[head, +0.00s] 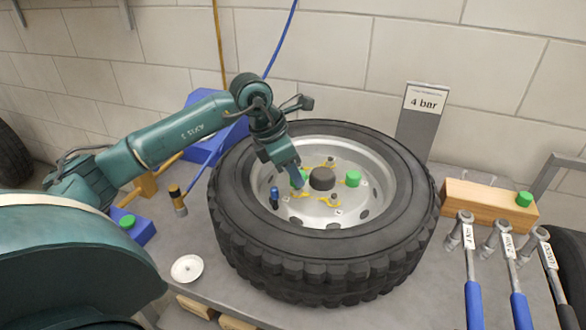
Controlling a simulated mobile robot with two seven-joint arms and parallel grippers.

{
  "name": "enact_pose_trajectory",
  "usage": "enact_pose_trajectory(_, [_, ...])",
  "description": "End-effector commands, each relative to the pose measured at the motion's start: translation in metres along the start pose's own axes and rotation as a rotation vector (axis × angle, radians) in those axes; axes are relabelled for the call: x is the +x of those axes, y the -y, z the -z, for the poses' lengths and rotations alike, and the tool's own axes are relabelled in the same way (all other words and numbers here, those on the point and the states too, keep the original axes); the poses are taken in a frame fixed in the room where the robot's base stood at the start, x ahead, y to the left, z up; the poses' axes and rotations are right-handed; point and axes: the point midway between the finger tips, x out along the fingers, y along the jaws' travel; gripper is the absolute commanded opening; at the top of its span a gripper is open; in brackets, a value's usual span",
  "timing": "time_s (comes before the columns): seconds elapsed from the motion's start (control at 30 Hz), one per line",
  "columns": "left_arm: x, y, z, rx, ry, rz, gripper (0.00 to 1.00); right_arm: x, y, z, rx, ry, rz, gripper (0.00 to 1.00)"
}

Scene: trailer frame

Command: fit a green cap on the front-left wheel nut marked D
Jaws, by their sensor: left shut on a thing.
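The wheel (235,235) lies flat, a black tyre around a silver rim (375,200) with a dark hub (322,178). My left gripper (298,183) points down over the left side of the rim, shut on a green cap (294,178) that its fingers partly hide. I cannot tell whether this cap touches a nut. Another green cap (352,178) sits on the rim right of the hub. Yellow pointers (328,201) lie around the nuts. Small letter tags show there, too small to read, so I cannot pick out D. My right gripper is out of view.
A dark blue upright piece (274,197) stands by the rim's left edge. A wooden block (485,204) with a green cap (523,199) is at right, near blue-handled wrenches (474,303). A white dish (187,268) lies front left. A "4 bar" sign (427,98) stands behind.

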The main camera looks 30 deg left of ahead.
Motion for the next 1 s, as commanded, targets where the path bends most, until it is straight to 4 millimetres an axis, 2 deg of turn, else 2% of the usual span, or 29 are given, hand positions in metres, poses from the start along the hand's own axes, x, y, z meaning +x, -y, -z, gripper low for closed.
enact_pose_trajectory(0.63, [0.023,0.000,0.010,0.000,-0.001,0.000,0.08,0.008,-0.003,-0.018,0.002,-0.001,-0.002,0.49])
enact_pose_trajectory(0.97, [0.024,0.000,0.010,0.000,-0.001,0.000,0.08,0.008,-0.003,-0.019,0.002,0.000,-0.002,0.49])
enact_pose_trajectory(1.0, [0.024,0.000,0.010,0.000,-0.001,0.000,0.30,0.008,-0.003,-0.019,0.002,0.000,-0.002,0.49])
